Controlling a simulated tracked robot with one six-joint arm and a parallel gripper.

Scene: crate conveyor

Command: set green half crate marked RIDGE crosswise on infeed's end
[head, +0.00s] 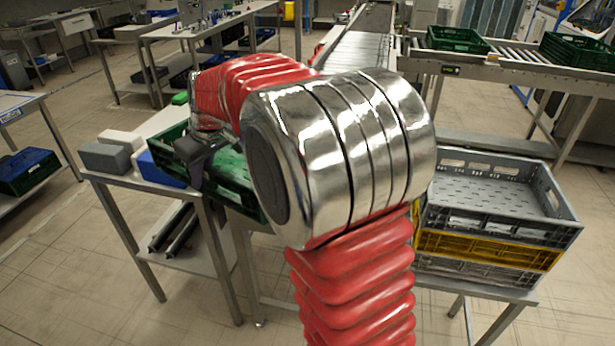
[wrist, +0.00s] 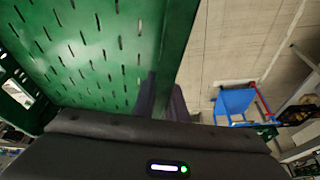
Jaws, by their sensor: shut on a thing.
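A green crate (head: 232,168) is at the left table, partly hidden behind my arm in the head view. Its slotted green floor (wrist: 85,50) fills the upper left of the wrist view. My gripper (head: 192,160) is shut on a wall of this crate; its dark fingers (wrist: 163,100) show at the wall's edge in the wrist view. I cannot tell whether the crate touches the tabletop. No RIDGE marking is legible. A roller conveyor (head: 352,50) runs away at the top centre; its near end is hidden behind my arm.
Grey boxes (head: 105,158) and a blue box (head: 152,168) stand on the left table, left of the crate. A stack of grey and yellow crates (head: 497,240) stands at the right. Another roller conveyor (head: 508,62) carries green crates (head: 457,39) at the back right.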

